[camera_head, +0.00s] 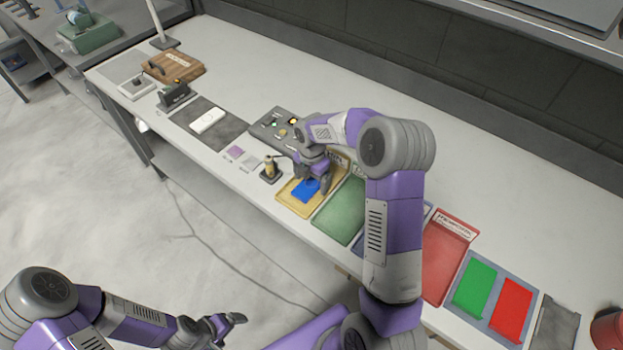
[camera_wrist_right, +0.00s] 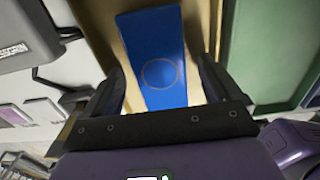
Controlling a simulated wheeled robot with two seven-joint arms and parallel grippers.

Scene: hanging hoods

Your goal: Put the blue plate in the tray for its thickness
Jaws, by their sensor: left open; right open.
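The blue plate (camera_head: 305,190) lies in the yellow tray (camera_head: 288,203). In the right wrist view the blue plate (camera_wrist_right: 155,45) is a flat rectangle with a round ring mark, with the yellow tray (camera_wrist_right: 205,20) around it. My right gripper (camera_head: 316,188) is just over the plate, its fingers (camera_wrist_right: 160,85) open at either side of the plate in that view; whether they touch it I cannot tell. My left gripper (camera_head: 232,325) is open and empty, low in front of the table. My right arm hides part of the tray row.
A green tray (camera_head: 340,212) stands right of the yellow one, and a red tray (camera_head: 447,262) further right. A green plate (camera_head: 474,287) and a red plate (camera_head: 511,306) lie beyond it. A small bottle (camera_head: 269,168) stands left of the yellow tray. The table's back strip is clear.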

